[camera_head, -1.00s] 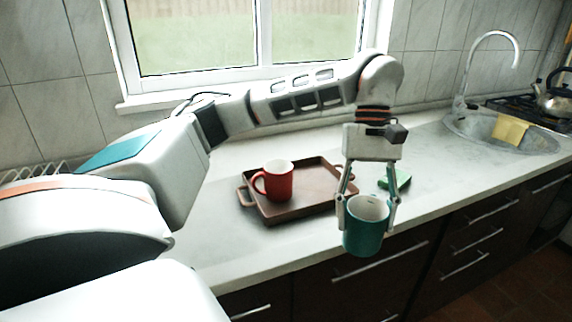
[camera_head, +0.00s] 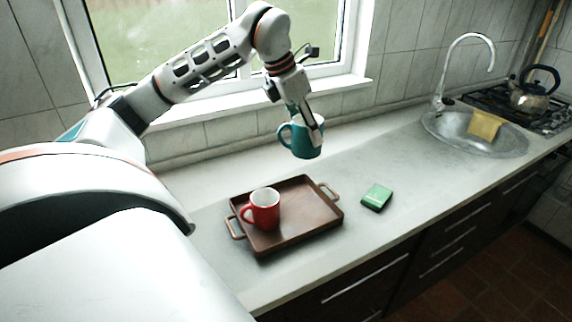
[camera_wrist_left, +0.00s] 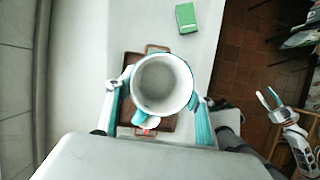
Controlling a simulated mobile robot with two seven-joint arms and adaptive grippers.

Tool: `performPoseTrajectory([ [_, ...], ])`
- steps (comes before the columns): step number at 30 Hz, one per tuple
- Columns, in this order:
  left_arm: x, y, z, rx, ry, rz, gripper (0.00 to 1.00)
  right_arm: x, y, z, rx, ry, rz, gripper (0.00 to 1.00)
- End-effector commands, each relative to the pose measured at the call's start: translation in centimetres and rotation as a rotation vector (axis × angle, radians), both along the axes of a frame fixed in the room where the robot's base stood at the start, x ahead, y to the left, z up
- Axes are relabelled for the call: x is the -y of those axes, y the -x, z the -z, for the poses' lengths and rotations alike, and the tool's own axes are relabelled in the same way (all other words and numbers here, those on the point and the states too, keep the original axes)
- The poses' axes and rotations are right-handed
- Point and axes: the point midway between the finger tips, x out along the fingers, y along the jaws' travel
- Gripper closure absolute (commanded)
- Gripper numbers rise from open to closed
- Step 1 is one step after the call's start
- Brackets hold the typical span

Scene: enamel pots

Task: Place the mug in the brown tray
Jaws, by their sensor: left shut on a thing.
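A teal mug (camera_head: 304,145) with a white inside is held by my left gripper (camera_head: 310,126). Its fingers are shut on the mug, one on each side of it. The mug hangs in the air, above and behind the brown tray (camera_head: 313,226) in the head view. In the left wrist view the teal mug (camera_wrist_left: 162,86) shows from above and covers much of the brown tray (camera_wrist_left: 132,70). A red mug (camera_head: 265,212) stands upright in the tray's left part. My right gripper (camera_wrist_left: 267,96) shows small at the right of the wrist view, its fingers apart and empty.
A green box (camera_head: 377,197) lies on the counter right of the tray. The counter between box and sink is clear.

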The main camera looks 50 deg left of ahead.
Motion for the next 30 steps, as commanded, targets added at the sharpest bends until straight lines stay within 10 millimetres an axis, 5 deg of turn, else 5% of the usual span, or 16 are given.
performPoseTrajectory([
  [5,-0.4,0.1,2.2,-0.006,0.000,-0.036,0.77,0.0,0.2,0.6,-0.005,-0.001,0.001,0.60],
  [21,-0.3,0.1,14.3,-0.006,0.002,-0.032,0.77,0.0,0.2,2.2,-0.007,-0.001,0.000,0.60],
  [30,-0.3,0.0,16.6,-0.002,0.001,-0.032,0.77,0.0,0.2,2.2,-0.006,-0.002,0.001,0.60],
])
